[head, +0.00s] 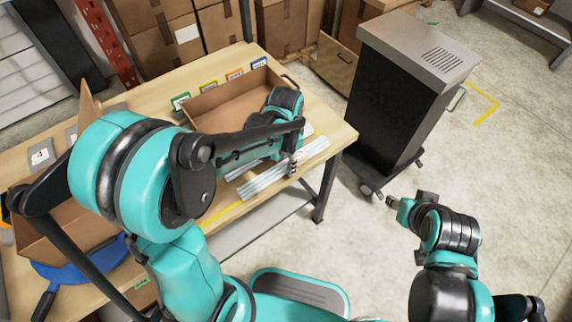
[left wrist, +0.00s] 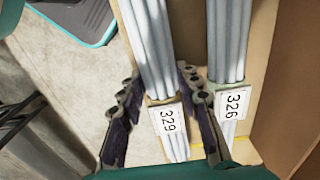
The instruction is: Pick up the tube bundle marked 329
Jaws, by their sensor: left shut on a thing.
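The tube bundle marked 329 (left wrist: 168,122) is a bunch of pale grey tubes with a white label. In the left wrist view, my left gripper (left wrist: 160,82) has one finger on each side of it, just above the label, and is shut on it. In the head view this bundle (head: 260,184) lies along the table's front edge, under my left gripper (head: 293,163); I cannot tell whether it touches the table. The bundle marked 326 (left wrist: 229,45) lies beside it, to the right in the left wrist view. My right gripper (head: 394,202) is away over the floor; its fingers are too small to judge.
An open cardboard box (head: 228,103) stands on the wooden table (head: 335,132), with coloured cards behind it. Another open box (head: 65,240) and a blue round item (head: 85,265) are at the left. A dark cabinet on wheels (head: 390,105) stands right of the table.

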